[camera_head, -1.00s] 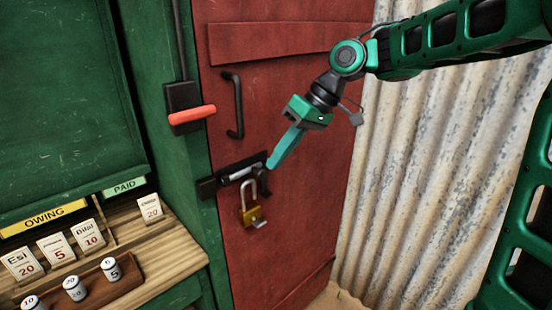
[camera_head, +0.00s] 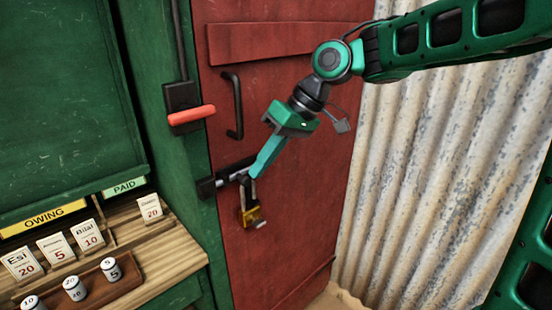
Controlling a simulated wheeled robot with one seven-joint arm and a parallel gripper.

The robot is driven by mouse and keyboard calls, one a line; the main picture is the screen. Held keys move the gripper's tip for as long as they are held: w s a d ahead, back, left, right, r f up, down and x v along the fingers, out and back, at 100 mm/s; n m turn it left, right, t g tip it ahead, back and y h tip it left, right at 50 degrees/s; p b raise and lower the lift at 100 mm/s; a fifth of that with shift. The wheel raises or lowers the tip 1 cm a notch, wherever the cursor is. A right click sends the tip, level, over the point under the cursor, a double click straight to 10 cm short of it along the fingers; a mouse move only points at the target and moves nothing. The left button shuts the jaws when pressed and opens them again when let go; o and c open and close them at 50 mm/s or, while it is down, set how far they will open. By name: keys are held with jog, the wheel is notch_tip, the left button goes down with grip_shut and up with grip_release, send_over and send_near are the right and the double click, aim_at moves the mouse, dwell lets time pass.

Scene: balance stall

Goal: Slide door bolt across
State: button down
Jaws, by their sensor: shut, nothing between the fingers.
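The door bolt (camera_head: 236,175) is a dark fitting with a pale metal bar, mounted low on the red door (camera_head: 290,110). Its left end meets a dark keeper block (camera_head: 206,188) at the green frame. My gripper (camera_head: 255,175) is shut, its green fingers pointing down-left with their tips at the right part of the bolt. They hide part of the bolt and its knob. Contact with the knob cannot be made out for certain. A brass padlock (camera_head: 252,215) with a steel shackle hangs just below the fingertips.
A black door handle (camera_head: 234,105) is above the bolt. A red lever (camera_head: 191,115) on a dark box is on the frame. A wooden counter (camera_head: 170,250) at left holds cards and several small white cylinders. Corrugated metal (camera_head: 430,180) stands at right.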

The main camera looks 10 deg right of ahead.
jog(key=shift+s+a, duration=0.15)
jog(key=shift+a, duration=0.05)
jog(key=w+d+r, duration=0.2)
jog(key=d+r, duration=0.7)
jog(key=shift+w, duration=0.1)
jog(key=s+d+f+m+h, duration=0.2)
jog(key=s+d+f+m, duration=0.25)
jog(key=d, duration=0.25)
jog(key=s+d+f+m+t+h, duration=0.1)
jog(key=s+d+f+m, duration=0.3)
jog(key=d, duration=0.3)
jog(key=s+d+f+m+h, duration=0.2)
jog(key=s+d+f, duration=0.35)
jog(key=d, duration=0.25)
jog(key=s+d+f+m+g, duration=0.1)
jog(key=s+d+f+m, duration=0.1)
jog(key=s, duration=0.4)
jog(key=s+d+f+m+h, duration=0.1)
jog(key=s+d+f+m, duration=0.1)
jog(key=s+f, duration=0.3)
jog(key=shift+s+d+g, duration=0.4)
jog(key=shift+s+d, duration=0.15)
jog(key=shift+d, duration=0.2)
